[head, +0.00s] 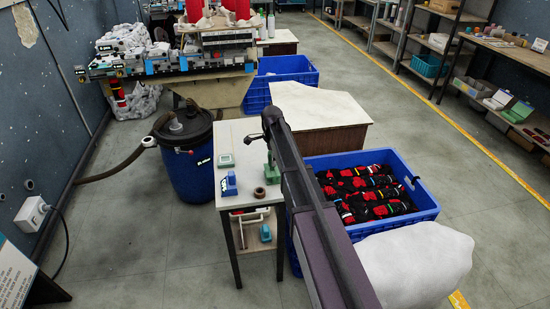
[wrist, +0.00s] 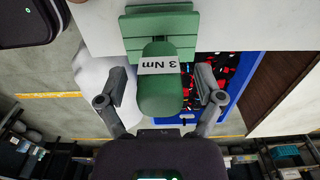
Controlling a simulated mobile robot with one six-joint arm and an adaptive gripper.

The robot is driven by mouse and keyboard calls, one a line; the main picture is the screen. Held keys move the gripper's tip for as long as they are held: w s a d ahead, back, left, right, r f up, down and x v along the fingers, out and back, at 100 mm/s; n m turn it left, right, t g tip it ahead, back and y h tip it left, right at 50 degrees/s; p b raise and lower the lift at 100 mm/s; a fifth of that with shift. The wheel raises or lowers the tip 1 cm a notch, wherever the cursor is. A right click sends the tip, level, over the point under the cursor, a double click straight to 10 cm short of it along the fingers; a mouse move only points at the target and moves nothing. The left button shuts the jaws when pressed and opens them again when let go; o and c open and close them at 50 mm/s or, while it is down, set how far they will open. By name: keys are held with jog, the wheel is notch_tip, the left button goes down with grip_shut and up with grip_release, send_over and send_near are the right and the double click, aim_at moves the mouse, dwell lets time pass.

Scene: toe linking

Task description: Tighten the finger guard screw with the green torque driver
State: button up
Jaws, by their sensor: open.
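The green torque driver (wrist: 158,92) carries a white label reading "3 Nm" and stands in a green holder (wrist: 160,22) in the wrist view. My gripper (wrist: 160,78) is open, with one finger on each side of the driver's handle. Gaps show between the fingers and the handle. In the head view, a green part (head: 269,174) shows on the small white table (head: 237,135), partly hidden behind my arm. The linking machine (head: 175,58) stands at the back left, with red cones on top. I cannot make out the finger guard or its screw.
A blue crate of black and red socks (head: 424,212) stands right of my arm. A blue drum (head: 190,170) stands left of the table.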

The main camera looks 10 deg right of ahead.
jog(key=shift+f+b, duration=0.35)
jog(key=shift+f, duration=0.25)
grip_shut()
jog(key=c, duration=0.9)
grip_release()
grip_shut()
jog(key=shift+r+p, duration=1.3)
jog(key=shift+r+p, duration=2.3)
jog(key=shift+r, duration=0.05)
